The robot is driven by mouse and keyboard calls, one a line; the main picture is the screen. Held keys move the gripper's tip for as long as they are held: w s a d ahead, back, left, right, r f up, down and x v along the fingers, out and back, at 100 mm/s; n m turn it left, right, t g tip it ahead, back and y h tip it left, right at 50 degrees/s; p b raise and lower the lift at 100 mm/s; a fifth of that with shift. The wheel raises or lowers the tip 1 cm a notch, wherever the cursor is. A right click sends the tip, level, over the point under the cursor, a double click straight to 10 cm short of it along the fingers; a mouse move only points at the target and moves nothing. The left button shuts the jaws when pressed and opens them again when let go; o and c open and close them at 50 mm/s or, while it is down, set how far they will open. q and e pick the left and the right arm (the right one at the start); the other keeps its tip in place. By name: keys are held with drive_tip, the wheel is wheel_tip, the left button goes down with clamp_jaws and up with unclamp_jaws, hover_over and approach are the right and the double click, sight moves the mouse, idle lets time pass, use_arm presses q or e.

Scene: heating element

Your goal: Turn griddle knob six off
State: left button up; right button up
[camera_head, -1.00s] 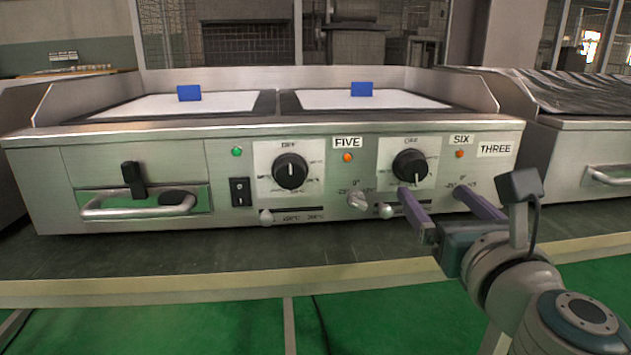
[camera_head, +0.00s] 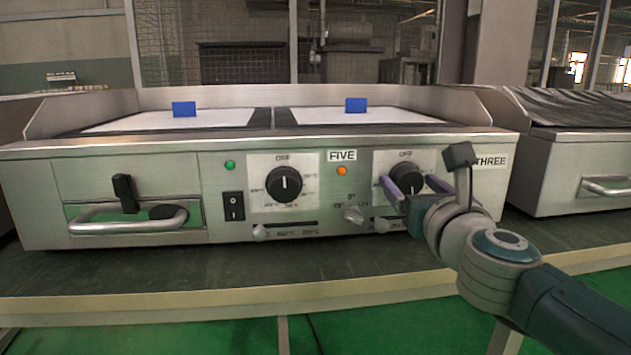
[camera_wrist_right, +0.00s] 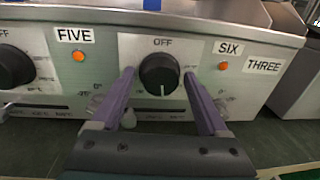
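Griddle knob six is a round black knob (camera_head: 407,168) on the griddle's steel front panel, under an OFF mark. It also shows in the right wrist view (camera_wrist_right: 160,70), where its white pointer line points down, away from OFF at the top. My right gripper (camera_wrist_right: 160,76) is open, with one purple finger on each side of the knob. I cannot tell whether either finger touches it. In the head view the gripper (camera_head: 416,184) covers part of the knob. The SIX label (camera_wrist_right: 229,48) is readable only in the wrist view. My left gripper is not in view.
The FIVE label (camera_head: 342,156) and another black knob (camera_head: 285,184) are to the left. An orange lamp (camera_wrist_right: 223,66) sits under the SIX label. A small lever (camera_head: 382,225) sticks out below knob six. Two blue blocks (camera_head: 184,109) (camera_head: 356,105) stand on the griddle plates.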

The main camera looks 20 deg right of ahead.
drive_tip(key=c, duration=1.1)
drive_tip(key=shift+c, duration=0.2)
